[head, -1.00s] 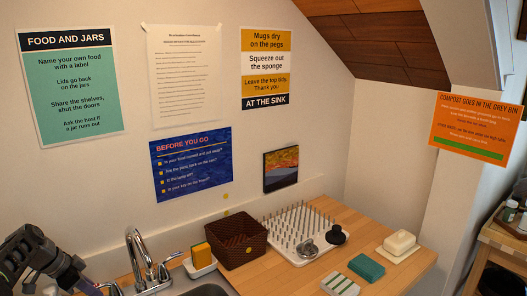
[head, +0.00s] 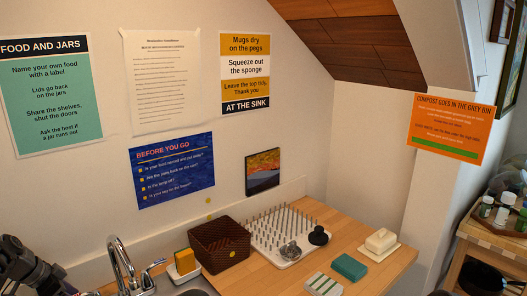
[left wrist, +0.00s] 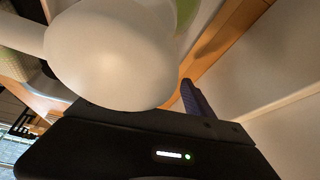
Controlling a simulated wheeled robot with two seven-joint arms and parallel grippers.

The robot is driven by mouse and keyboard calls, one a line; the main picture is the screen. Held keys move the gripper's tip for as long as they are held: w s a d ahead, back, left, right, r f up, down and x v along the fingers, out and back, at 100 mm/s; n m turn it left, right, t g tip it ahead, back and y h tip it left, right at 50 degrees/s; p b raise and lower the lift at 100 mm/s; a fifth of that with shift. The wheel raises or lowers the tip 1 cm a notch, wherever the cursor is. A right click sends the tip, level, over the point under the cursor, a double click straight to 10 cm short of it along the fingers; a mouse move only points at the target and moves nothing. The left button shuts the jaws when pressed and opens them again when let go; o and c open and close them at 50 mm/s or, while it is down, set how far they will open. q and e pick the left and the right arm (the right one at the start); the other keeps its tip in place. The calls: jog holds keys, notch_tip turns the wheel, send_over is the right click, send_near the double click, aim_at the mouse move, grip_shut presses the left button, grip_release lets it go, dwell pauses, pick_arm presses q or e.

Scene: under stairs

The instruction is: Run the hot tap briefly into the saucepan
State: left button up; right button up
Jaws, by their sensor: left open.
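The chrome tap (head: 122,265) stands at the sink's back edge, at the lower left of the head view. One lever handle (head: 154,268) shows to the right of its spout; the other side is mostly cut off by the frame. My left arm is at the lower left corner, left of the tap, with its fingertips out of frame there. In the left wrist view my left gripper (left wrist: 192,100) is open, with one purple finger showing. A large pale rounded thing (left wrist: 115,55) fills the space close to that camera; I cannot tell what it is. I cannot make out the saucepan.
A sponge in a white holder (head: 185,268), a brown basket (head: 219,262), a pegged drying rack (head: 262,244), a green block (head: 349,267) and a butter dish (head: 379,246) occupy the wooden counter. The sink (head: 196,291) is mostly cut off. A side trolley (head: 481,231) stands right.

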pick_arm(q)
jog(key=shift+o, duration=1)
jog(key=shift+r, duration=0.1)
jog(key=shift+r, duration=3.4)
